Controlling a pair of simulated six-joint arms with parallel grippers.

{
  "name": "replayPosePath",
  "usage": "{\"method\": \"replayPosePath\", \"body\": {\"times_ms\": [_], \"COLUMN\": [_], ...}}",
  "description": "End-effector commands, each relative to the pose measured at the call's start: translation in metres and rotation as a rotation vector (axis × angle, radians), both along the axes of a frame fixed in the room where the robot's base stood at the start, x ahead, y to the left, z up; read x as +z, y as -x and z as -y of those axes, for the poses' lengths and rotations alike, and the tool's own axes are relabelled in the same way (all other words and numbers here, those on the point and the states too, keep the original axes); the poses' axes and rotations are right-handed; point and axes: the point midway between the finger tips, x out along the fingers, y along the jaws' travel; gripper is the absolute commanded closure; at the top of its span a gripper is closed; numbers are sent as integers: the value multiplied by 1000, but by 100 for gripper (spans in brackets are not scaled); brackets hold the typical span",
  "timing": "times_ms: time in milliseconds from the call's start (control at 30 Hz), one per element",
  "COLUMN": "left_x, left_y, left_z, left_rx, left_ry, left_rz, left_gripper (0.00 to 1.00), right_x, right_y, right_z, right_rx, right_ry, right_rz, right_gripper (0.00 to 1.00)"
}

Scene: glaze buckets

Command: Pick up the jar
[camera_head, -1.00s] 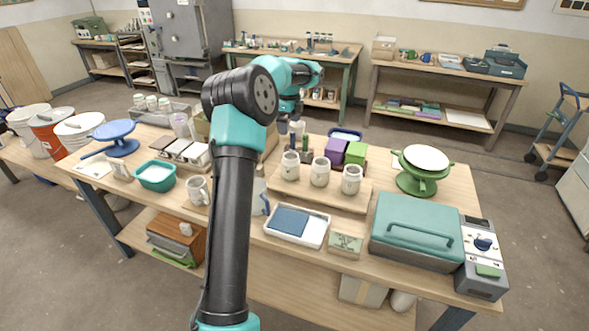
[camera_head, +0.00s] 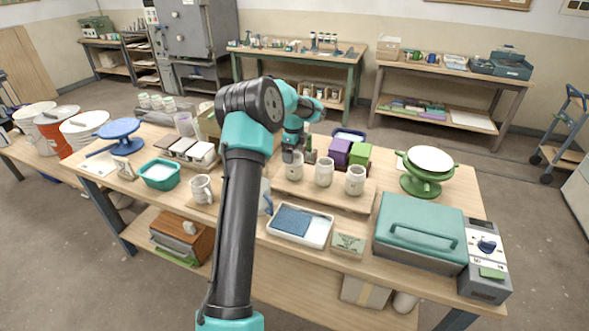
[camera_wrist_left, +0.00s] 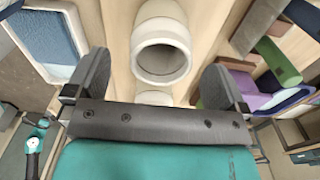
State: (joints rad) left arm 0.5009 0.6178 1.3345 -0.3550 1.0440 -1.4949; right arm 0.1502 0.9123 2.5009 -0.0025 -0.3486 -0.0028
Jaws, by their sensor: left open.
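Three pale jars stand in a row on a low wooden riser: a left jar (camera_head: 294,172), a middle jar (camera_head: 324,173) and a right jar (camera_head: 355,181). My left gripper (camera_head: 298,153) is at the top of the left jar and partly hides its rim. In the left wrist view, an open-mouthed jar (camera_wrist_left: 161,45) shows between and just beyond the two spread fingers of the left gripper (camera_wrist_left: 156,80). The fingers look clear of it. Part of another pale jar (camera_wrist_left: 155,98) shows behind it. My right gripper is not in view.
Purple and green blocks (camera_head: 347,152) stand just behind the jars. A white tray (camera_head: 320,236) with a blue sponge lies in front. A teal case (camera_head: 420,225) and a green turntable (camera_head: 428,175) stand to the right. A mug (camera_head: 202,189) stands left of my arm.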

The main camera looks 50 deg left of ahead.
Motion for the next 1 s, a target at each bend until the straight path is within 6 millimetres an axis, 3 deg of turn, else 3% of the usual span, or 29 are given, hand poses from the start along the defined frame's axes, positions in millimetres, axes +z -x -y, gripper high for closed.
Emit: {"method": "replayPosePath", "body": {"times_ms": [333,700,1000], "left_x": [-3,-47,-52], "left_y": [0,-3,-4], "left_z": [0,3,3], "left_rx": [0,-1,0], "left_ry": [0,-1,-2], "left_rz": [-1,0,2], "left_gripper": [0,0,0], "right_x": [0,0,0], "right_y": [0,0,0], "right_z": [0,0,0], "right_rx": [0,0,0], "right_ry": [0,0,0], "right_rz": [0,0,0], "right_gripper": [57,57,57]}}
